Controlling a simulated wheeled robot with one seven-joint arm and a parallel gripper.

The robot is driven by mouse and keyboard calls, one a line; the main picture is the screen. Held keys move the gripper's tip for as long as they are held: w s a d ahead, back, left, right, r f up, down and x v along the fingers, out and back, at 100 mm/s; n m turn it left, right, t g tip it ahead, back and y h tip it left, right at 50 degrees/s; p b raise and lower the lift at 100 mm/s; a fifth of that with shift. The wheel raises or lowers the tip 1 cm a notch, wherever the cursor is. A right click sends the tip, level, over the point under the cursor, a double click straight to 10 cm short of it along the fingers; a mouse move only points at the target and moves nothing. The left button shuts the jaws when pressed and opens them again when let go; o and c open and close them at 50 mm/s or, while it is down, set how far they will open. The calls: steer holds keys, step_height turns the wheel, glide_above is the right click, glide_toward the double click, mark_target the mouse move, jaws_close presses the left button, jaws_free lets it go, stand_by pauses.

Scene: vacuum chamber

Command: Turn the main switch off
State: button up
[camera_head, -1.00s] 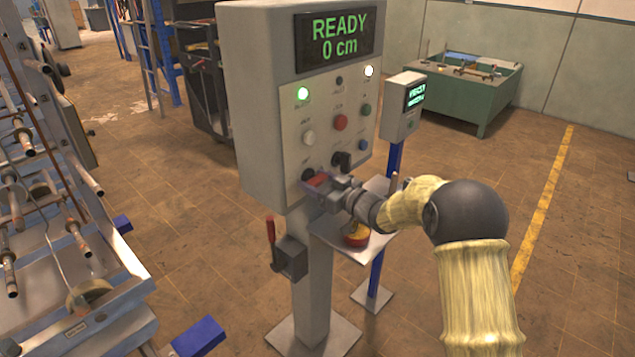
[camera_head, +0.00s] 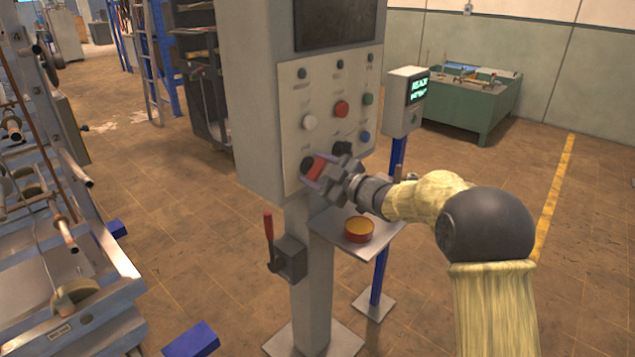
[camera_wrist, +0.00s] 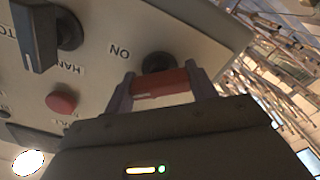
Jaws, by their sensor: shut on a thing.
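The main switch is a rotary knob with a red handle (camera_head: 317,168) at the lower left of the grey control panel (camera_head: 291,127). My gripper (camera_head: 320,174) is shut on this red handle, with a finger on either side. In the wrist view the red handle (camera_wrist: 161,83) lies between the fingers, in front of its dark round base. The word ON shows on the panel beside it. The display (camera_head: 335,24) above is dark. The small lamps along the panel's top row are unlit.
A black knob (camera_head: 342,148) sits close to the right of my gripper. A red button (camera_head: 341,109) is above. A red lever (camera_head: 268,226) stands on the post below.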

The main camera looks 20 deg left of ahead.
steer(key=n+b, duration=0.1)
steer(key=n, duration=0.1)
steer(key=n+b, duration=0.1)
steer(key=b, duration=0.1)
steer(key=n+b, duration=0.2)
steer(key=shift+f+n, duration=0.3)
steer(key=n+b, duration=0.4)
steer(key=shift+r+n, duration=0.1)
steer(key=shift+n, duration=0.2)
steer(key=o, duration=1)
steer(key=shift+r, duration=0.1)
steer(key=shift+d, duration=0.1)
steer(key=b+v, duration=0.1)
steer(key=v, duration=1.6)
steer(key=shift+d, duration=0.15)
